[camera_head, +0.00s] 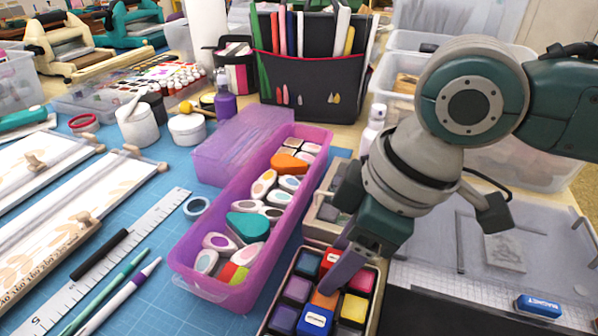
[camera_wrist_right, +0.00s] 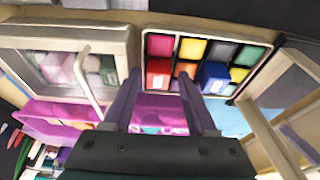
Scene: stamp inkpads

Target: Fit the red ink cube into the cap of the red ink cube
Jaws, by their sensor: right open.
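An open tray (camera_head: 373,318) of ink cubes in several colours stands at the bottom of the head view. It also shows in the right wrist view (camera_wrist_right: 146,88). A red block with a pale label (camera_head: 330,258) sits at its far end, partly behind a finger, and shows whole in the wrist view (camera_wrist_right: 158,72). I cannot tell whether it is the red ink cube or its cap. A pinkish-red cube (camera_head: 361,280) sits beside it. My right gripper (camera_head: 335,278) is open above the tray; in the wrist view its fingertips (camera_wrist_right: 160,77) frame the labelled red block. My left gripper is out of view.
A blue labelled block (camera_head: 314,320) and an orange cube (camera_head: 324,299) are close by. A pink box of stamps (camera_head: 181,268) stands left of the tray. A small lidded box (camera_head: 318,228) stands behind the tray.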

